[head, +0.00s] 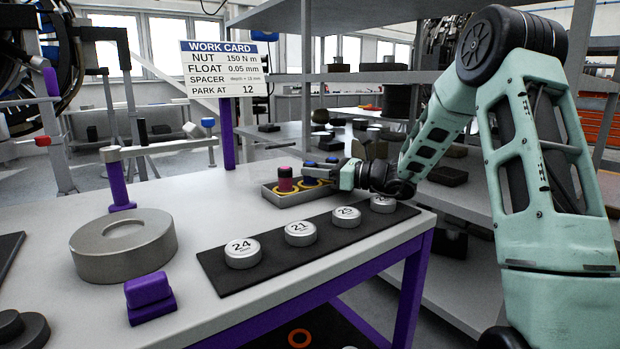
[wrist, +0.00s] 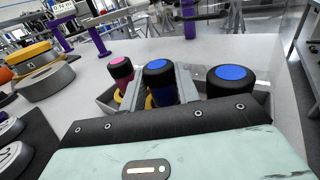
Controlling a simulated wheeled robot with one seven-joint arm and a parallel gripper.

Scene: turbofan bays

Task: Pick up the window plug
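No part is labelled as the window plug; several capped plugs stand in a grey tray (head: 289,199) on the bench. One has a pink top (head: 285,178). The wrist view shows two blue-topped plugs, a middle one (wrist: 158,72) and a right one (wrist: 230,78). My gripper (wrist: 160,88) is down at the tray, with one grey finger on each side of the middle blue-topped plug. That plug stands upright. Whether the fingers press on it or leave a small gap cannot be told. In the head view my gripper partly hides the tray's right end.
A black strip with several numbered round pucks (head: 242,252) lies along the bench's front edge. A grey ring (head: 124,246) and a purple block (head: 149,297) are at left. The work card (head: 225,68) stands behind, reading PARK AT 12. Shelves (head: 450,185) stand right of the bench.

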